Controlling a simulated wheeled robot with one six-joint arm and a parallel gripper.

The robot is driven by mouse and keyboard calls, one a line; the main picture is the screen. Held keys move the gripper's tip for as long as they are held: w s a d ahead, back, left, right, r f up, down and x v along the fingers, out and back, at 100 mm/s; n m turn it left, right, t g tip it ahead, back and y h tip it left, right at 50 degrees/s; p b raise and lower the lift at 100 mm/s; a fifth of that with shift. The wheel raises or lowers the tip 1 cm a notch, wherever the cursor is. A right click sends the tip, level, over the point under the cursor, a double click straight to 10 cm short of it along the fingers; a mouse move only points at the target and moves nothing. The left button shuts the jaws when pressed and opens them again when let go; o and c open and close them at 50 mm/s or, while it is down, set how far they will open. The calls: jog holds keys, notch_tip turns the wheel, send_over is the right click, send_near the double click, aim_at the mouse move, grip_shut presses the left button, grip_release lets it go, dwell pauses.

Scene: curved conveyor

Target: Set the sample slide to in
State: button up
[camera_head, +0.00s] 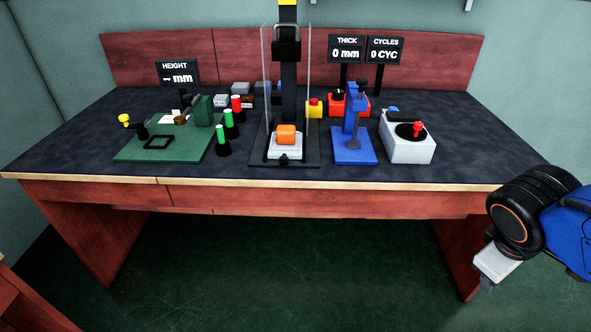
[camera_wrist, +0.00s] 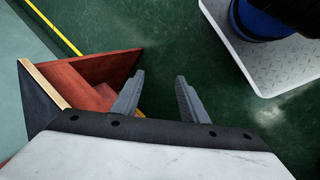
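A press-like stand (camera_head: 289,75) with clear side panels stands at the middle of the table. At its foot is a white block (camera_head: 285,147) bearing an orange block (camera_head: 286,133), with a black knob (camera_head: 284,158) at the front; this looks like the sample slide. I cannot tell surely whether it is in or out. My gripper (camera_wrist: 160,78) is open and empty in the wrist view, over the green floor. In the head view my arm hangs at the right, off the table's front right corner, well apart from the stand.
A green fixture (camera_head: 135,148) and green-topped black posts (camera_head: 222,140) stand left of the stand. A blue clamp (camera_head: 354,145) and a white box with a red knob (camera_head: 408,148) stand right. Signs (camera_head: 346,48) stand behind. The table's front edge (camera_head: 290,184) is clear.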

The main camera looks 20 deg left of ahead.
aim_at(284, 162)
jog(key=w+a+r+n+t+h, duration=0.1)
jog(key=w+a+n+t, duration=0.35)
jog(key=a+n, duration=0.45)
jog(key=w+a+r+n+t+h, duration=0.2)
jog(key=w+a+n+t, duration=0.3)
jog(key=a+n, duration=0.4)
jog(key=s+a+n+t+y, duration=0.2)
jog(key=s+a+n+y, duration=0.15)
jog(key=a, duration=0.55)
jog(key=s+a+n+t+y, duration=0.1)
jog(key=s+a+n+y, duration=0.3)
jog(key=a, duration=0.5)
jog(key=s+a+n+t+y, duration=0.25)
jog(key=a+n, duration=0.25)
jog(key=a, duration=0.5)
jog(key=shift+y, duration=0.3)
jog(key=x, duration=1.7)
jog(key=shift+w+d, duration=0.15)
jog(key=shift+w, duration=0.3)
grip_shut()
